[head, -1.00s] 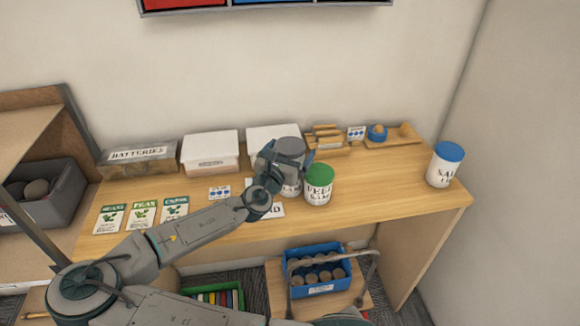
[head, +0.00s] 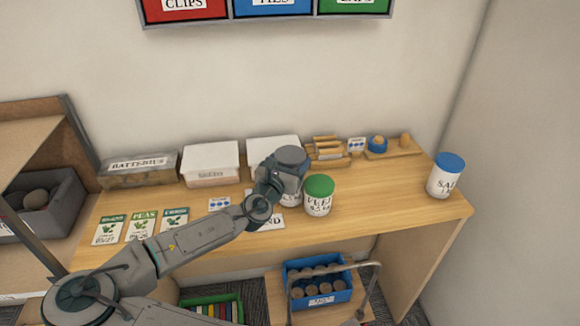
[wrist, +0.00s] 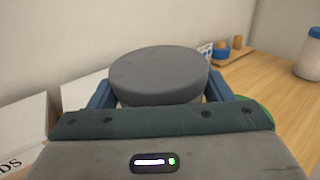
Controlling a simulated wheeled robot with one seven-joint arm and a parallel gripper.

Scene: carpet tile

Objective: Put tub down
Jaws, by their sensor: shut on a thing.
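The tub in my gripper has a grey lid and a pale body (head: 291,157). In the wrist view its round grey lid (wrist: 159,75) sits between the two blue fingers. My gripper (head: 283,175) is shut on it, at the middle of the wooden shelf top (head: 390,195). The tub is upright. Its lower body is largely hidden by my gripper, so I cannot tell whether its base touches the wood. A white tub with a green lid (head: 318,196) stands close on the right. A white tub with a blue lid (head: 446,176) stands at the far right end.
White boxes (head: 211,163) and a batteries box (head: 138,169) stand along the wall at left. Seed packets (head: 142,225) lie at the front left. Wooden trays (head: 392,149) are at the back right. Bare wood lies between the green-lidded and blue-lidded tubs.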

